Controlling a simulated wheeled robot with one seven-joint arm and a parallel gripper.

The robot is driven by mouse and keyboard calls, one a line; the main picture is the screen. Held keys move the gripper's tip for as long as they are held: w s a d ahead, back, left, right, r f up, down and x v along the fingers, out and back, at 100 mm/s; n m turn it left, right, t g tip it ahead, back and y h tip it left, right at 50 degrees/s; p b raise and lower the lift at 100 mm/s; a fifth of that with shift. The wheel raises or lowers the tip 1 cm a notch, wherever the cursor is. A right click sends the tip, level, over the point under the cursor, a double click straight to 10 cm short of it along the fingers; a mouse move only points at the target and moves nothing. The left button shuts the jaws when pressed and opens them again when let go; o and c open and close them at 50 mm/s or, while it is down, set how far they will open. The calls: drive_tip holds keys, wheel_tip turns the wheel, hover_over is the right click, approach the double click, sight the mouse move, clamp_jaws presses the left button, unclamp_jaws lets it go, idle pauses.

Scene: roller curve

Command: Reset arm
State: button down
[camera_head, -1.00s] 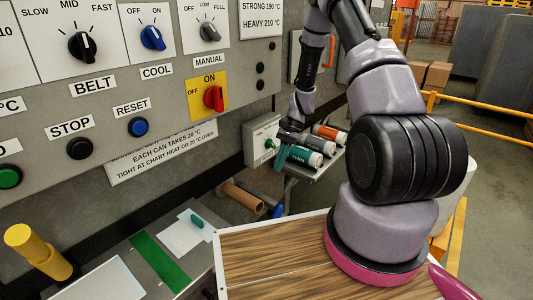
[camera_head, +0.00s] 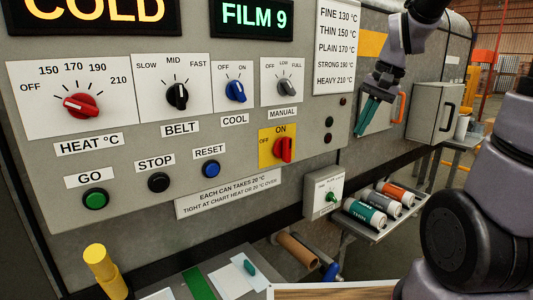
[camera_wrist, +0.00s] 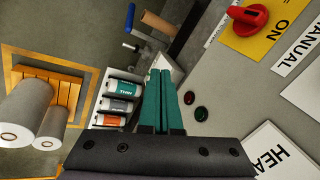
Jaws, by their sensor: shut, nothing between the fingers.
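My gripper (camera_head: 368,112) is at the upper right in the head view, in front of the panel's right part, its teal fingers pointing down. The fingers are together with nothing between them, and they also show in the wrist view (camera_wrist: 161,92). Below the gripper is a small grey box with a green knob (camera_head: 331,196). Right of that box, a shelf (camera_head: 352,222) holds three canisters: teal (camera_head: 365,212), grey (camera_head: 383,202) and orange (camera_head: 396,191). The gripper is apart from all of these.
The control panel (camera_head: 115,185) fills the left, with a red main switch (camera_head: 284,149) and several knobs. A grey cabinet (camera_head: 430,112) with a black handle stands at the right. A brown roll (camera_head: 298,250) and a yellow post (camera_head: 105,270) stick out low down.

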drive_tip(key=s+r+n+t, duration=0.2)
drive_tip(key=s+r+t, duration=0.2)
drive_tip(key=s+r, duration=0.4)
drive_tip(key=s, duration=0.4)
drive_tip(key=shift+d+r+h, duration=0.15)
drive_tip(key=shift+d+h, duration=0.05)
drive_tip(key=shift+h, duration=0.2)
